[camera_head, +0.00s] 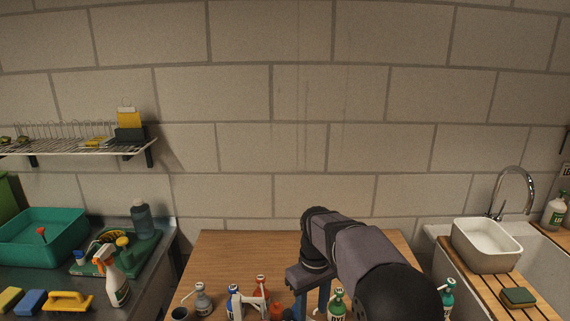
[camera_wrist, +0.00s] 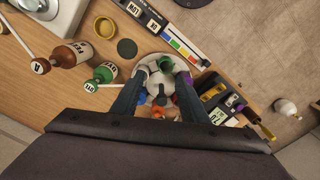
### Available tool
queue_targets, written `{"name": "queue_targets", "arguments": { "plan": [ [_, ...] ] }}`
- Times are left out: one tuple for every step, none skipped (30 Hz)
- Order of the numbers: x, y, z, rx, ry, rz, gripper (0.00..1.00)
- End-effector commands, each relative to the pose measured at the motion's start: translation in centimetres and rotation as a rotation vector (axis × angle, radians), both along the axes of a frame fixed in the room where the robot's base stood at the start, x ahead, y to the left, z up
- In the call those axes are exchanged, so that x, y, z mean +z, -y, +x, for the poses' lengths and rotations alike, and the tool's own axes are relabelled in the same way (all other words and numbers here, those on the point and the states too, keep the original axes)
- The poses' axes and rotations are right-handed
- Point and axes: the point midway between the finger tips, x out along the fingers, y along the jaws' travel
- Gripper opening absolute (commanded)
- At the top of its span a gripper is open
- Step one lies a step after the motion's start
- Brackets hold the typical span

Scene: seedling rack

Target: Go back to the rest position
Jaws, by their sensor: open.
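My gripper (camera_wrist: 161,78) is open in the wrist view, its two blue-grey fingers apart. They point down at a round white thing (camera_wrist: 150,86) on the wooden table (camera_wrist: 75,98). A small green piece (camera_wrist: 166,64) shows between the fingertips; I cannot tell whether anything touches it. In the head view my arm reaches over the front of the table (camera_head: 240,250), and my gripper is mostly hidden by the arm.
The wrist view shows a brown bottle (camera_wrist: 68,56), a green bottle (camera_wrist: 102,75), a yellow ring (camera_wrist: 104,27) and a dark rack (camera_wrist: 218,98) close around. The table's back is clear.

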Motion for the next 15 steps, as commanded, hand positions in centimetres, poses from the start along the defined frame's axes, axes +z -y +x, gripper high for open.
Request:
{"name": "queue_targets", "arguments": {
  "plan": [
    [0.1,0.9,-1.5,-0.037,0.000,0.000,0.40],
    [0.1,1.4,-2.3,-0.060,0.000,0.000,0.40],
    [0.0,2.0,-3.5,-0.091,0.000,0.000,0.40],
    [-0.1,2.4,-4.4,-0.112,0.000,0.000,0.40],
    [-0.2,2.9,-5.3,-0.136,0.001,0.000,0.40],
    [-0.4,3.4,-6.5,-0.166,0.001,0.000,0.40],
    [-0.6,3.9,-7.5,-0.189,0.000,0.000,0.40],
    [-0.7,4.2,-8.5,-0.211,0.001,0.000,0.40],
    [-1.0,4.8,-9.9,-0.241,0.001,0.000,0.40],
    [-1.2,5.1,-10.9,-0.264,0.000,0.000,0.40],
    [-1.4,5.5,-12.0,-0.287,0.001,0.000,0.40],
    [-1.7,5.9,-13.4,-0.316,0.001,0.001,0.40],
    [-2.0,6.2,-14.5,-0.337,0.000,0.000,0.40],
    [-2.3,6.5,-15.5,-0.358,0.001,0.001,0.40],
    [-2.6,6.8,-16.8,-0.384,0.001,0.001,0.40]
  ]
}}
